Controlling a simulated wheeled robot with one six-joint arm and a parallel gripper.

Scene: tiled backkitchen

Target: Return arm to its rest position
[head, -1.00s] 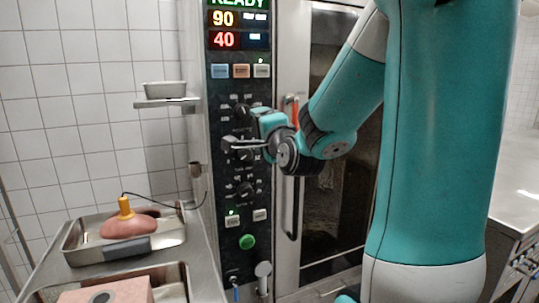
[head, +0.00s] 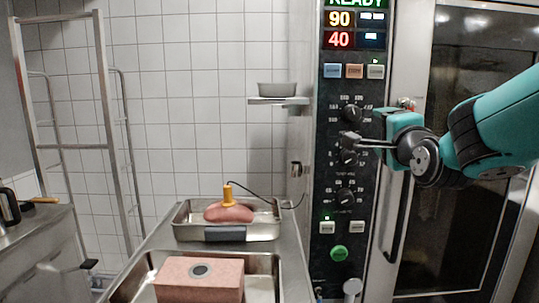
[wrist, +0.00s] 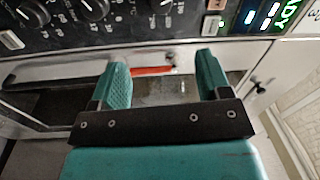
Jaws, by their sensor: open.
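My gripper (head: 372,142) is in front of the oven's black control panel (head: 338,105) in the head view, beside its middle knobs. In the wrist view my gripper (wrist: 162,75) has its two teal fingers spread wide apart, with nothing held between them. The arm reaches in from the right side of the head view. The panel's knobs (wrist: 92,8) show beyond the fingers in the wrist view, and a red-orange strip (wrist: 152,71) shows behind the gap. Whether a fingertip touches the panel is not clear.
The oven door (head: 465,75) with its vertical handle (head: 396,235) is close behind the arm. At left, a steel tray (head: 183,233) holds a piece of meat (head: 229,213) with a yellow-handled probe (head: 227,194). A pink block (head: 200,283) sits nearer. A small shelf (head: 262,101) holds a metal pan (head: 277,89).

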